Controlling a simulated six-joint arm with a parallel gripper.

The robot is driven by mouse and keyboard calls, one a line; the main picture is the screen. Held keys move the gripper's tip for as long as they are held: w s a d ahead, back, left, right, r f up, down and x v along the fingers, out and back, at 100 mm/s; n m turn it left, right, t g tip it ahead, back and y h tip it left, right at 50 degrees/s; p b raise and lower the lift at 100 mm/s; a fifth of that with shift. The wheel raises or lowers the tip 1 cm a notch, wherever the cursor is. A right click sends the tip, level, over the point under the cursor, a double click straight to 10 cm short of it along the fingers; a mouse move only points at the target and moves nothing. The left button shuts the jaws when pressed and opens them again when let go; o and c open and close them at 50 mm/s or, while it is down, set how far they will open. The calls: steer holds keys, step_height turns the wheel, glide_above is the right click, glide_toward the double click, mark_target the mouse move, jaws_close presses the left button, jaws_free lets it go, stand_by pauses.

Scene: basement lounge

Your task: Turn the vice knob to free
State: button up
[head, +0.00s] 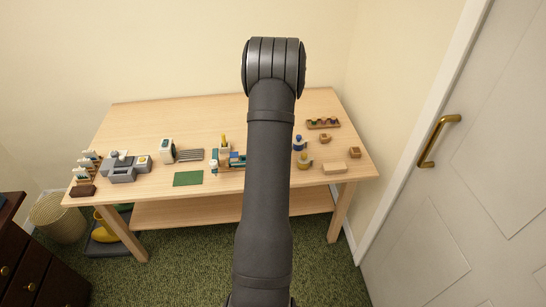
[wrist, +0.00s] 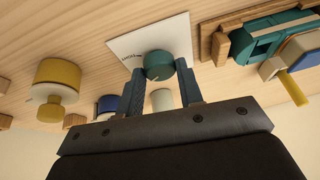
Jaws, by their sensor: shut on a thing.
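In the wrist view, a round teal knob (wrist: 159,66) stands on a white plate (wrist: 122,46) with small dark print that I cannot read with certainty. A pale mark shows on the knob's face. My gripper (wrist: 161,78) has one finger on each side of the knob and is shut on it. A teal vice-like device (wrist: 262,42) on a wooden base lies to the right of the knob. In the head view, part of a teal device (head: 236,160) shows left of my arm. My arm hides the gripper and knob there.
In the wrist view, a mustard-yellow round container (wrist: 60,74) stands to the left, and a blue one (wrist: 106,104) is beside the left finger. In the head view, the wooden table (head: 180,116) holds a grey device (head: 122,170) and a green mat (head: 188,178). The table's back left is clear.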

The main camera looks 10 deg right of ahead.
steer(key=n+y, duration=0.1)
steer(key=n, duration=0.1)
steer(key=n+y, duration=0.1)
steer(key=n, duration=0.2)
steer(key=shift+w+d+n+g, duration=0.1)
steer(key=shift+d+n+g, duration=0.1)
steer(key=shift+n+g, duration=0.15)
steer(key=n+g, duration=0.1)
steer(key=n, duration=0.2)
steer(key=n+g+y, duration=0.1)
steer(key=n, duration=0.2)
steer(key=shift+w+d+y, duration=0.1)
steer(key=shift+y, duration=0.2)
steer(key=shift+f, duration=0.1)
steer(key=o, duration=1)
steer(key=shift+c, duration=0.2)
steer(key=v, duration=1.7)
steer(key=shift+r, duration=0.3)
steer(key=shift+f, duration=0.1)
